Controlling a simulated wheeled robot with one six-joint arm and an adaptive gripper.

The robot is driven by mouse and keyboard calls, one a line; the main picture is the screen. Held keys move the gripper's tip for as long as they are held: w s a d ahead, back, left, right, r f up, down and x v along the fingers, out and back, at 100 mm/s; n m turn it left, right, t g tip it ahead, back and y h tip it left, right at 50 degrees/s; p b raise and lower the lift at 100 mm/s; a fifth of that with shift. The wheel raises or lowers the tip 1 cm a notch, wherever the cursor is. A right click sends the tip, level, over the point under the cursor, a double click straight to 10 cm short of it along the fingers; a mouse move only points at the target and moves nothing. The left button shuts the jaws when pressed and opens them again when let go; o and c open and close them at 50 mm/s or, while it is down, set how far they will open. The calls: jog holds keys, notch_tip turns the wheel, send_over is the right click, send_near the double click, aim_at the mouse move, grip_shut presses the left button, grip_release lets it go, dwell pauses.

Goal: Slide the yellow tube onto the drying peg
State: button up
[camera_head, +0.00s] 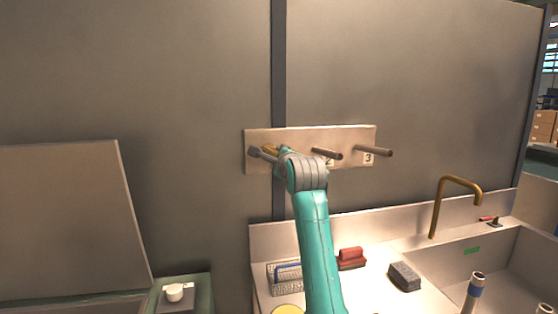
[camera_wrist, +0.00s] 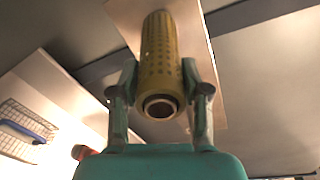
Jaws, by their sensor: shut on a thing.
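The yellow tube (camera_wrist: 160,45) is between the two fingers of my gripper (camera_wrist: 160,82), which is shut on it. In the wrist view its open near end faces the camera, and its far end reaches up to the pale peg board. In the head view a bit of the tube (camera_head: 270,149) shows at my gripper (camera_head: 265,154), in front of the left end of the peg board (camera_head: 340,134). Peg 2 (camera_head: 326,153) and peg 3 (camera_head: 376,150) stick out bare to the right. The leftmost peg place is hidden, so I cannot tell whether the tube is around a peg.

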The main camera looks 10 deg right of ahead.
jog(key=shift+w, duration=0.3)
jog(key=o, duration=1.3)
jog(key=shift+o, duration=0.2)
jog(key=s+r, duration=0.1)
jog(key=s, duration=1.1)
jog(key=shift+r, duration=0.15)
